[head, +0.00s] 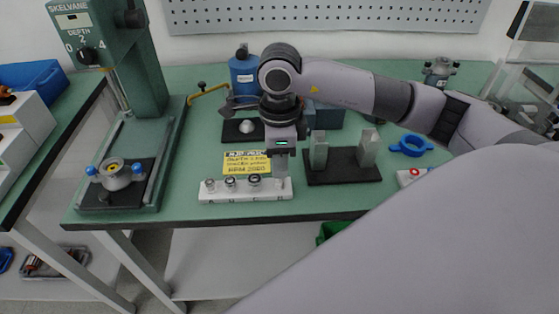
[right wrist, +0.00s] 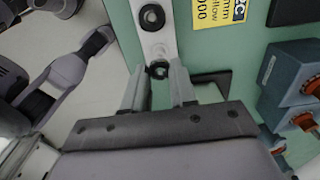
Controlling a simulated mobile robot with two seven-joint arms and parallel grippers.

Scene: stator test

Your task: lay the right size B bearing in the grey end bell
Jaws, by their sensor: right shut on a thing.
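My right gripper (head: 281,176) points down at the right end of the white bearing rack (head: 243,194). In the right wrist view its fingers (right wrist: 159,72) are closed around a small dark ring, a bearing (right wrist: 157,68). The fingers hide much of this bearing, and I cannot tell whether it is clear of the rack. Other bearings (head: 231,182) stand in a row on the rack to the left. The grey end bell (head: 117,178) sits at the left on the green press, between blue-knobbed clamps. My left gripper is not in view.
A yellow card (head: 247,163) lies behind the rack. A black base with grey blocks (head: 343,178) stands close to the right of the gripper. The press column (head: 126,60) rises behind the end bell. Bare green table lies between press and rack.

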